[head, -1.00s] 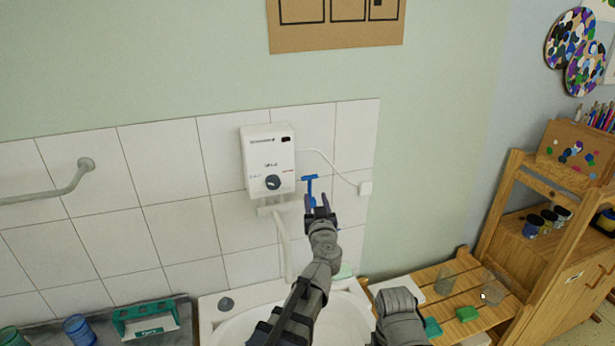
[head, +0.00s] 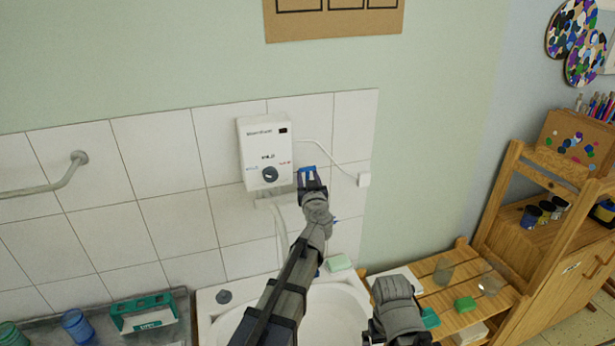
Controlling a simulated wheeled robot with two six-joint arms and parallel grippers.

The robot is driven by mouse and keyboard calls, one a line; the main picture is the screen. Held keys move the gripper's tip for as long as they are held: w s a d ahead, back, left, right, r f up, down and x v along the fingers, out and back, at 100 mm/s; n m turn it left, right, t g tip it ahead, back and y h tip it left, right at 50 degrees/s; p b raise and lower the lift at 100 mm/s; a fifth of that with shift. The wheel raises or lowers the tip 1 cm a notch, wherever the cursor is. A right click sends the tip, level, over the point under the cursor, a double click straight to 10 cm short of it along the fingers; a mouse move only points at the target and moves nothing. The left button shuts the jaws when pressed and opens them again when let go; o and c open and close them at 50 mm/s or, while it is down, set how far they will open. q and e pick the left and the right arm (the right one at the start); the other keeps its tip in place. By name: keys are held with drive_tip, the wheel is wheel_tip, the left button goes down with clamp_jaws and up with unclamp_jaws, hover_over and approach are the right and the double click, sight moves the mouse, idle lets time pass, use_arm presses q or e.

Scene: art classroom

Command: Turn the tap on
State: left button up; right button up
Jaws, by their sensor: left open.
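The tap's blue handle (head: 307,169) shows at the lower right of the white water heater (head: 264,150) on the tiled wall. A pale pipe (head: 280,235) runs down from under the heater toward the white sink (head: 334,312). My left gripper (head: 309,177) is open at the blue handle, its fingers close around or just in front of it. I cannot tell whether they touch it. The gripper and wrist hide the lower part of the handle. Part of my right arm shows at the bottom, but its gripper is out of view.
A wooden slatted shelf (head: 457,322) with glasses and sponges stands right of the sink. A teal-and-white box (head: 143,314) and blue cups are at lower left. A grab rail (head: 62,183) is on the left wall.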

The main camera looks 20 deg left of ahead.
use_arm(q)
drive_tip(key=shift+w+a, duration=0.1)
drive_tip(key=shift+w, duration=0.15)
drive_tip(key=shift+c, duration=0.4)
clamp_jaws()
idle(0.9)
